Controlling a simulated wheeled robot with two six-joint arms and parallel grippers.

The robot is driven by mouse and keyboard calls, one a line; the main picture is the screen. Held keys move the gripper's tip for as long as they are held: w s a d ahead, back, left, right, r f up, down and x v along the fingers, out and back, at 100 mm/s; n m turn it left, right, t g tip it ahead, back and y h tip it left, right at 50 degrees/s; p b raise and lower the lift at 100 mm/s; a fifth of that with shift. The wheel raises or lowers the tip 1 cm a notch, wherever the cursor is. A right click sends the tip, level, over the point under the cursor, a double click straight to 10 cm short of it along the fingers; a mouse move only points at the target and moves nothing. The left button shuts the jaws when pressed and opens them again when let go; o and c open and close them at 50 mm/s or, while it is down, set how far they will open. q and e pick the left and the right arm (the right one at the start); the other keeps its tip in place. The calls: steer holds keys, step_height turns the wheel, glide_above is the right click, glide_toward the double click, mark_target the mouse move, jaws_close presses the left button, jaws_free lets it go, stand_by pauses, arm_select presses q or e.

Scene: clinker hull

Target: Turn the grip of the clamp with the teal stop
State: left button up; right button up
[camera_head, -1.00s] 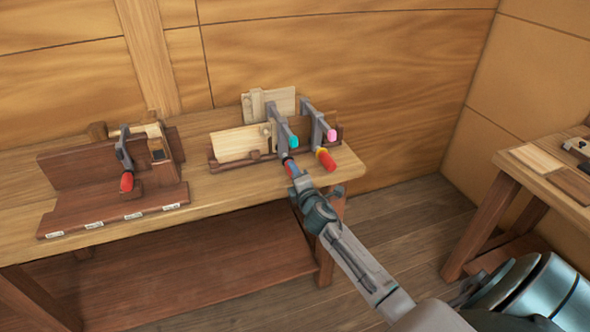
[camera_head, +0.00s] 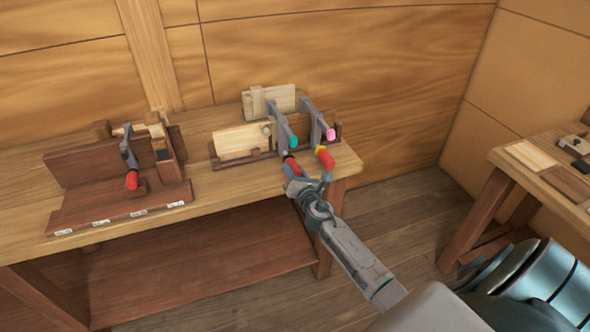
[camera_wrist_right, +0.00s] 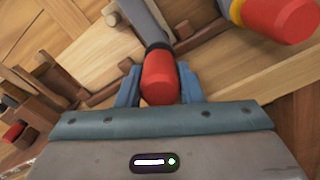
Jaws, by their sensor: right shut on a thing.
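The clamp with the teal stop (camera_head: 293,142) stands on the wooden bench at its right part, against a rack with light boards. Its red grip (camera_wrist_right: 160,76) sits between the two blue-grey fingers of my right gripper (camera_wrist_right: 160,90) in the right wrist view. My right gripper (camera_head: 293,172) is shut on that grip, and its fingers cover part of it in the head view. To its right stands a clamp with a pink stop (camera_head: 330,134); its red grip with a yellow collar (camera_head: 325,158) is free. My left gripper is not in view.
Another clamp with a red grip (camera_head: 132,180) stands at the left of the bench on a brown stand (camera_head: 120,205) with white labels. A second table (camera_head: 520,157) with flat boards is at the far right. Floor shows between the tables.

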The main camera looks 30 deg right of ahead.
steer(key=shift+n, duration=0.7)
steer(key=shift+r, duration=0.1)
steer(key=o, duration=1)
steer(key=shift+w, duration=0.1)
steer(key=v, duration=1)
steer(key=shift+s, duration=0.4)
